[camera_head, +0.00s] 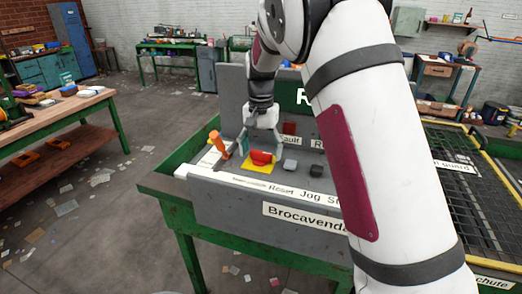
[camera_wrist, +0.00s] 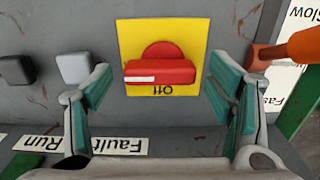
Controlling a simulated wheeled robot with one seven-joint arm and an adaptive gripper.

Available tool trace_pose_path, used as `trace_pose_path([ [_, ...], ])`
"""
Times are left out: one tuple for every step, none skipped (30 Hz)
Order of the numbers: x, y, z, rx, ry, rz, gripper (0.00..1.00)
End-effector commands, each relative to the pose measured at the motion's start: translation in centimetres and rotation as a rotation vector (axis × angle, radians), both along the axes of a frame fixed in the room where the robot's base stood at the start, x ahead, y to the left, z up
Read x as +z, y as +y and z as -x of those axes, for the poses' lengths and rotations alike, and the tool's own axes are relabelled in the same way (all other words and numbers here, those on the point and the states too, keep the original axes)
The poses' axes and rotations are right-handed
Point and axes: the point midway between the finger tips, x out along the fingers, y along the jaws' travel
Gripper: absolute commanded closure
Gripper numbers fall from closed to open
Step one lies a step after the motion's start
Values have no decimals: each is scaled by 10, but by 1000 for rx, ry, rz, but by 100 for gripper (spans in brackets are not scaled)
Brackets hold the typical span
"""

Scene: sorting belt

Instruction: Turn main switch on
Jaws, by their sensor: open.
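The main switch is a red rotary knob (camera_head: 262,157) on a yellow plate (camera_head: 257,168) on the grey control panel. In the wrist view the knob's handle (camera_wrist: 172,73) lies crosswise on its yellow plate (camera_wrist: 193,33), with a white mark at its left end. "Off" reads upside down on the plate below the handle. My gripper (camera_head: 261,147) is open over the switch. In the wrist view its teal-padded fingers (camera_wrist: 161,82) stand on either side of the handle, with visible gaps to it. Whether the fingertips reach handle depth, I cannot tell.
An orange lever (camera_head: 216,145) stands left of the switch, close to one finger. A grey button (camera_head: 290,165) and a darker button (camera_head: 316,170) sit to the right. The panel's upright back (camera_head: 232,95) rises behind. A mesh-topped guard (camera_head: 468,190) is at right.

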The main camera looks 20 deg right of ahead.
Motion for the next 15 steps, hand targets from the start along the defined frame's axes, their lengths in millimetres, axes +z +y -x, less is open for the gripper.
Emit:
trace_pose_path([
  [3, 0, 0, 0, -1, 0, 25],
  [5, 0, 0, 0, -1, 0, 25],
  [9, 0, -1, 0, -3, 0, 25],
  [13, 0, -1, 1, -4, -1, 25],
  [18, 0, -1, 1, -5, 0, 25],
  [24, 0, -1, 1, -5, 0, 25],
  [30, 0, -1, 1, -6, 1, 25],
  [36, 0, -1, 1, -5, 0, 25],
  [44, 0, -1, 1, -6, 1, 25],
  [51, 0, -1, 1, -5, 0, 25],
  [57, 0, -1, 1, -6, 0, 25],
  [66, 0, -1, 0, -5, 0, 25],
  [71, 0, -1, 0, -6, -1, 25],
  [77, 0, -1, -1, -5, 0, 25],
  [84, 0, -1, -1, -4, -1, 25],
])
